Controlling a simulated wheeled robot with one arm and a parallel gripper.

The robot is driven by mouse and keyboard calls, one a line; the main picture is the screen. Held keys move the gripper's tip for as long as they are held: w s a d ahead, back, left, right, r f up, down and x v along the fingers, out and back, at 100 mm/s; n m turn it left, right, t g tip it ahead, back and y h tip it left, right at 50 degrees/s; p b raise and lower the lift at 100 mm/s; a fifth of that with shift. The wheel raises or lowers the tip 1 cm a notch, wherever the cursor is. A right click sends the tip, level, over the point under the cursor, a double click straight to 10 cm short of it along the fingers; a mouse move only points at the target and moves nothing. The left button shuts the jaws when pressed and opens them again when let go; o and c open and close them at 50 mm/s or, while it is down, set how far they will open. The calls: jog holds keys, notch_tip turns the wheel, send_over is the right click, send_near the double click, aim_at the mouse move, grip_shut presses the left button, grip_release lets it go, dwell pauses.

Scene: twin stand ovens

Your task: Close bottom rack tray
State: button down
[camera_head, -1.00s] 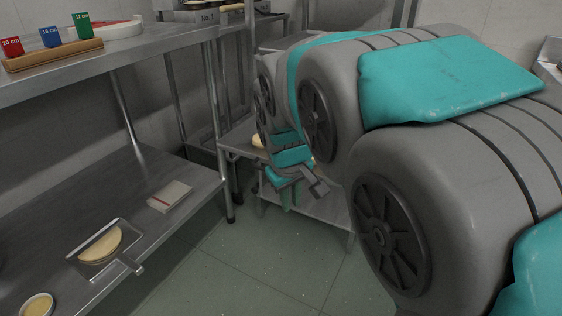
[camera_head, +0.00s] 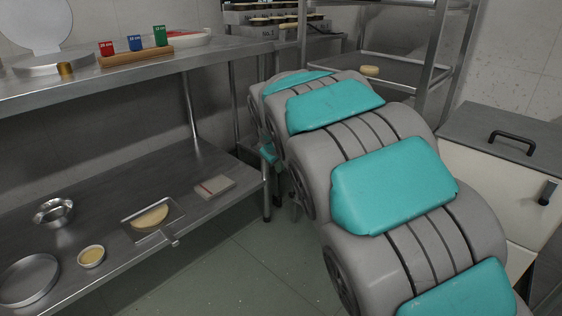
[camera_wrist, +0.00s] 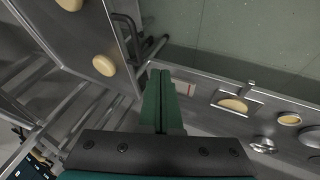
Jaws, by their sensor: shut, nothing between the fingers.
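In the wrist view a metal tray (camera_wrist: 82,36) with round pale dough pieces (camera_wrist: 104,65) lies at the upper left, beside a metal rack frame. I cannot tell for sure that it is the bottom rack tray. My gripper (camera_wrist: 159,74) shows in the middle of the wrist view, with its fingers together and nothing between them. The fingertips are to the right of the tray's edge, apart from it in the picture. In the head view my arm hides the gripper's fingers and the low part of the rack.
A steel table stands left, with a pan of dough (camera_head: 150,218), a bowl (camera_head: 54,212) and a book-like block (camera_head: 214,187) on its lower shelf. A rack shelf (camera_head: 345,68) holds a dough piece behind my arm. A cabinet (camera_head: 505,135) stands right. Floor (camera_head: 225,280) between is clear.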

aim_at(288, 170)
jog(key=w+f, duration=0.2)
jog(key=w+d+f, duration=0.1)
jog(key=w, duration=0.1)
jog(key=w+f, duration=0.2)
jog(key=shift+d+f+p, duration=0.3)
jog(key=shift+d+f, duration=0.05)
jog(key=shift+d, duration=0.05)
jog(key=shift+w+d+f, duration=0.1)
jog(key=shift+w+d, duration=0.15)
